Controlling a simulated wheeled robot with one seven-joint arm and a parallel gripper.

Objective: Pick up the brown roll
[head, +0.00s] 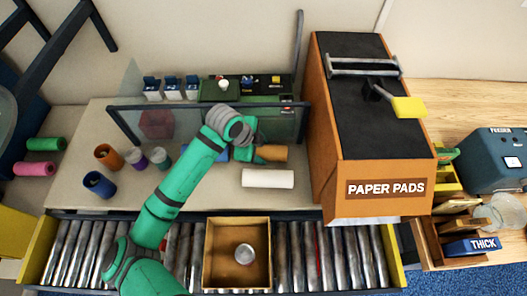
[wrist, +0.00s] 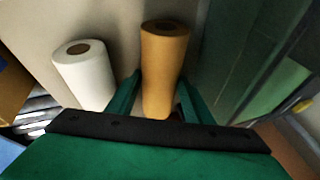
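The brown roll (head: 273,153) lies on the worktop, partly hidden behind my gripper in the head view. In the wrist view the brown roll (wrist: 163,60) runs between my two green fingers, its hollow end toward the top. My gripper (wrist: 160,88) has one finger on each side of the roll, very close to it. I cannot tell whether the fingers press on it. In the head view my gripper (head: 246,150) is low over the roll's left end, its fingertips mostly hidden.
A white roll (head: 267,178) lies beside the brown roll, also in the wrist view (wrist: 84,74). A dark-framed clear panel (head: 285,125) stands behind. The orange PAPER PADS machine (head: 375,187) is to the right. An open carton (head: 210,245) sits on the roller conveyor in front.

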